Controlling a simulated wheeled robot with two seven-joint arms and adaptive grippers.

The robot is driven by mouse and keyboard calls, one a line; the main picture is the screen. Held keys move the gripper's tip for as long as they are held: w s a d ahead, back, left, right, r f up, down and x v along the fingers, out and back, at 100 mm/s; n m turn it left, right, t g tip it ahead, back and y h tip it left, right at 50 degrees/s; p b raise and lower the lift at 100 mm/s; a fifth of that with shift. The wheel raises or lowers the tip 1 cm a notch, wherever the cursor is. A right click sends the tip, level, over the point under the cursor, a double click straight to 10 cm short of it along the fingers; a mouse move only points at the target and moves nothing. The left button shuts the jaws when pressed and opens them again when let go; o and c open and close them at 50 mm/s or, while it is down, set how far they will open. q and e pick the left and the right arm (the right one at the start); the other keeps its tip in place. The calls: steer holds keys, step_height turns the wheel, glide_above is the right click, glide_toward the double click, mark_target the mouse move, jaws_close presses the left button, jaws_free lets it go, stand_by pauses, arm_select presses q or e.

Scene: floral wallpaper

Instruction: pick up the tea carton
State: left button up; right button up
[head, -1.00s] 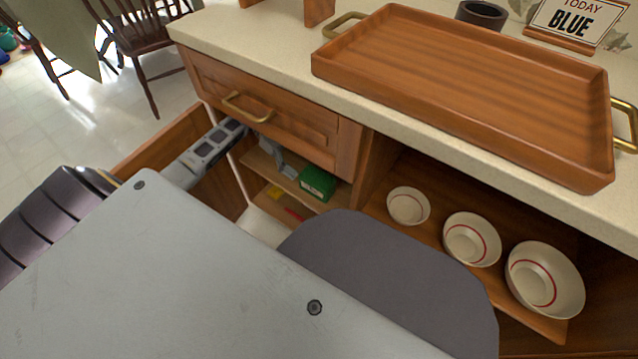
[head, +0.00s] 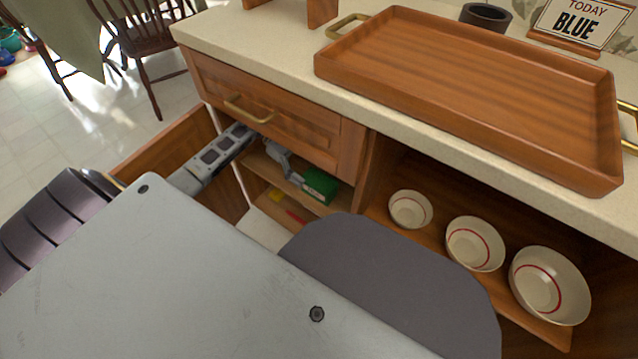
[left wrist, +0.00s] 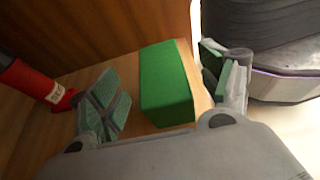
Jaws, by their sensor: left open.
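The tea carton is a green box (head: 319,185) on the upper shelf of the open cabinet under the drawer. It also shows in the left wrist view as a plain green carton (left wrist: 166,84). My left gripper (head: 296,177) reaches into the cabinet from the left, beside the carton. In the left wrist view my left gripper (left wrist: 165,92) is open, with one finger pad on each side of the carton and a gap to the left pad. The right pad is close to the carton; whether it touches is unclear. My right gripper is not in view.
A red bottle (left wrist: 38,84) lies left of the gripper on the shelf. The cabinet door (head: 165,143) stands open. A drawer (head: 262,108) and counter edge are above. Several bowls, including one at the left (head: 410,209), and a wooden tray (head: 480,75) are to the right.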

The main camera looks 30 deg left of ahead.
mark_target(321, 181)
arm_select(q)
steer(key=shift+b+x, duration=0.95)
steer(key=shift+x, duration=1.7)
steer(key=shift+r, duration=0.1)
steer(key=shift+c, duration=0.4)
steer(key=c, duration=1)
steer(key=shift+c, duration=0.3)
